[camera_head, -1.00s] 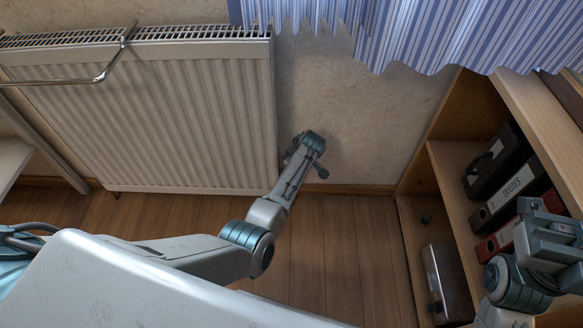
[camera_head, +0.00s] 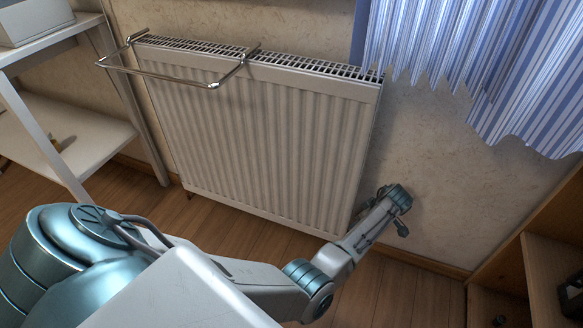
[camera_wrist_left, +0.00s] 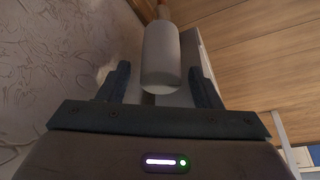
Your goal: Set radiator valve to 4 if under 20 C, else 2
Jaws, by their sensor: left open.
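The radiator (camera_head: 265,140) is a white ribbed panel on the wall in the head view. My left gripper (camera_head: 396,212) is low beside its lower right corner, close to the wall. In the left wrist view its two dark fingers (camera_wrist_left: 160,72) are open, one on each side of a pale, smooth cylinder (camera_wrist_left: 161,58) that looks like the valve head. I cannot tell whether the fingers touch it. No number shows on it. In the head view my arm hides the valve. No thermometer is in view. My right gripper is out of view.
A chrome rail (camera_head: 170,76) juts out from the radiator's top left. A white shelf unit (camera_head: 85,140) stands at left and a wooden shelf (camera_head: 540,262) at lower right. A blue striped curtain (camera_head: 480,60) hangs at upper right. Wooden floor (camera_head: 415,290) shows below.

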